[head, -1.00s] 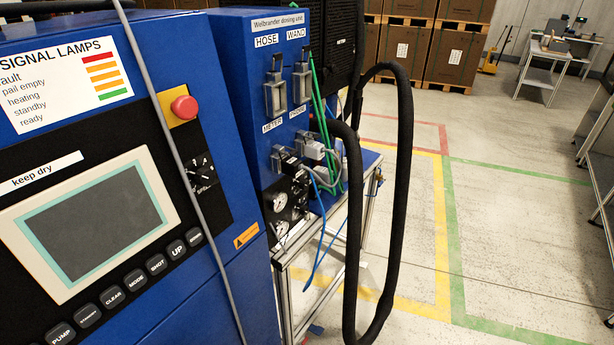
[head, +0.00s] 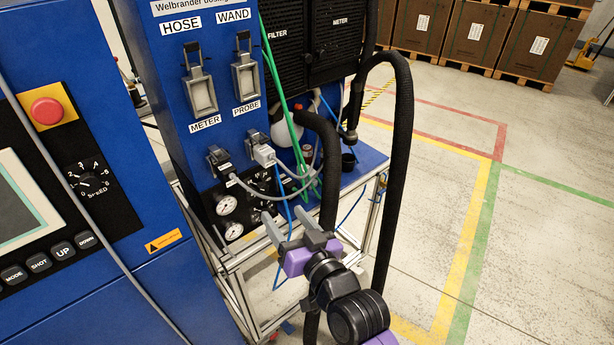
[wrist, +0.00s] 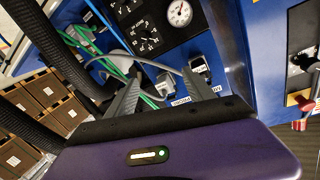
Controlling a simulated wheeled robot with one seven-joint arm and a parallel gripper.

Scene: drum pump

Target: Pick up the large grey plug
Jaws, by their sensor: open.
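A light grey plug (head: 264,154) sits in the socket under the PROBE label on the blue dosing cabinet. It is the largest grey plug I can make out, and a grey cable hangs by it. Beside it, a darker connector (head: 219,160) sits under the METER label. My gripper (head: 287,213) is open and empty, in front of and below the plug, clear of it. In the wrist view the plug (wrist: 163,84) shows beyond and between my fingers (wrist: 162,74), partly in shadow.
Two grey latched connector housings, HOSE (head: 201,92) and WAND (head: 245,80), are above. Green and blue cables and a thick black hose (head: 398,160) hang close on the right. Gauges (head: 227,204) are below. Floor at the right is clear.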

